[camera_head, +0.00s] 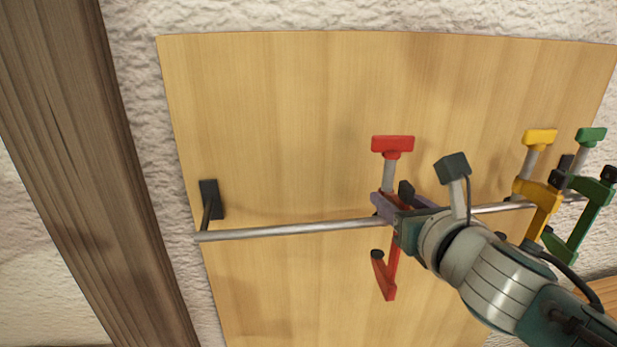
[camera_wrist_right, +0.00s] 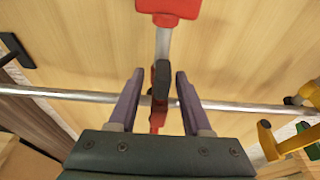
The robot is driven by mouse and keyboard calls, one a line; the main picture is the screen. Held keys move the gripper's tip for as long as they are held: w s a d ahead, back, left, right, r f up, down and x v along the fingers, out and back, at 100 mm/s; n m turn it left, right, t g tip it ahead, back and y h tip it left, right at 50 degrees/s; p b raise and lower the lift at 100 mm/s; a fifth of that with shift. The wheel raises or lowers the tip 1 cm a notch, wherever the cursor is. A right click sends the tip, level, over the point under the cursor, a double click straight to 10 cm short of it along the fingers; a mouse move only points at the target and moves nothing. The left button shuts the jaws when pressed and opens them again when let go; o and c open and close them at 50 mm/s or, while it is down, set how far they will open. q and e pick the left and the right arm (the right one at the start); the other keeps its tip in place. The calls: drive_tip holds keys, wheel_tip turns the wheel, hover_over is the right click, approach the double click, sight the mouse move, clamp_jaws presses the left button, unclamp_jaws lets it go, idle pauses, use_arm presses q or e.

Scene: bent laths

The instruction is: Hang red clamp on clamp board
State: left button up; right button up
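The red clamp (camera_head: 392,146) is upright at the metal rail (camera_head: 300,229) of the wooden clamp board (camera_head: 290,120). Its red handle is above the rail and its lower jaw below. My right gripper (camera_head: 384,204) reaches it from the lower right. In the right wrist view, the purple fingers (camera_wrist_right: 159,74) are open, one on each side of the red clamp (camera_wrist_right: 166,8), with gaps to it. The clamp's dark pad shows between the fingers. The clamp's contact with the rail is partly hidden by my gripper. My left gripper is not in view.
A yellow clamp (camera_head: 540,190) and a green clamp (camera_head: 588,200) hang on the rail to the right, close to my right wrist. A dark bracket (camera_head: 211,198) holds the rail's left end. The rail is bare between that bracket and the red clamp. A wooden post (camera_head: 85,160) stands at left.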

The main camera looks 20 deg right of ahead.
drive_tip(key=shift+o, duration=0.2)
drive_tip(key=shift+f, duration=0.1)
drive_tip(key=shift+s, duration=0.15)
drive_tip(key=shift+s+a, duration=0.15)
drive_tip(key=shift+s, duration=0.15)
drive_tip(key=s+a+f+m+g+y, duration=0.1)
drive_tip(key=s+a+m+g, duration=0.25)
drive_tip(key=s+m, duration=0.55)
drive_tip(key=s+a+f+m+g+y, duration=0.1)
drive_tip(key=s+a+m+g, duration=0.25)
drive_tip(key=s+m, duration=0.6)
drive_tip(key=s+a+f+m+g+y, duration=0.15)
drive_tip(key=s+m+g, duration=0.25)
drive_tip(key=s+m, duration=0.55)
wheel_tip(320, 180, up, 18)
drive_tip(key=w+a+m+p, duration=0.1)
drive_tip(key=m+p, duration=0.2)
drive_tip(key=p, duration=1.4)
drive_tip(key=shift+w, duration=0.4)
